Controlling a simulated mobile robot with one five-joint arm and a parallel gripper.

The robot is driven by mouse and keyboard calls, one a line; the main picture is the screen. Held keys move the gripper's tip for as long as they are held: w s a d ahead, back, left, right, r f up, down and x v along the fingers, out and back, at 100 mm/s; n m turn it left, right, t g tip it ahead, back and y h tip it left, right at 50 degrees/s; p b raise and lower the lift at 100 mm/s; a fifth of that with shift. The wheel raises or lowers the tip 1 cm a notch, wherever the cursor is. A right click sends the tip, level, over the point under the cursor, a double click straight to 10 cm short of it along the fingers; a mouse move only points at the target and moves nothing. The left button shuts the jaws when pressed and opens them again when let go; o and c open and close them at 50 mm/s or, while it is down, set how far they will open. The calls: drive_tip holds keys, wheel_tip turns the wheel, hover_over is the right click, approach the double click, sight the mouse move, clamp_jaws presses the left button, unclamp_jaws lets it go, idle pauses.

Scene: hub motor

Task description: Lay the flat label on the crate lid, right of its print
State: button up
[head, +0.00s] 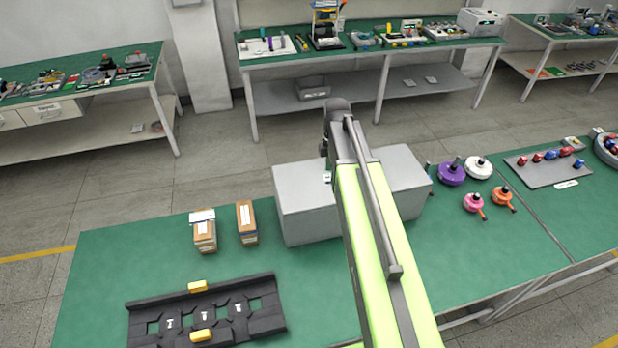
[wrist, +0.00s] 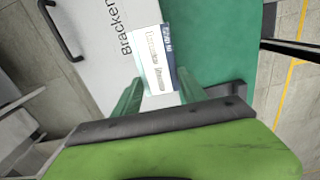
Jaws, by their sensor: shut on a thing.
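The crate (head: 305,205) is a pale grey box on the green bench, partly hidden behind my arm in the head view. My gripper (wrist: 160,88) is shut on the flat label (wrist: 152,62), a small white card with a blue band and print. The label shows in the picture just right of the print, close to the lid's edge by the green bench. Whether it touches the lid I cannot tell. The fingertips are hidden in the head view.
Two brown boxes (head: 204,235) stand left of the crate. A black fixture (head: 208,312) with yellow blocks lies in front. Several round coloured motor parts (head: 452,172) are at right. A dark handle (wrist: 60,30) is on the crate's side.

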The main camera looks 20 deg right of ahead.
drive_tip(key=shift+s+a+r, duration=0.2)
drive_tip(key=shift+a, duration=0.4)
drive_tip(key=shift+w+d+f, duration=0.1)
drive_tip(key=shift+w, duration=0.1)
drive_tip(key=b, duration=0.7)
hover_over(298, 185)
wheel_tip(298, 185, down, 7)
drive_tip(key=shift+s+d+f, duration=0.1)
drive_tip(key=shift+f, duration=0.1)
wheel_tip(298, 185, down, 4)
drive_tip(key=b, duration=0.4)
drive_tip(key=shift+f, duration=0.15)
drive_tip(key=shift+r, duration=0.25)
drive_tip(key=shift+f, duration=0.2)
drive_tip(key=o, duration=1.3)
drive_tip(key=shift+r, duration=0.1)
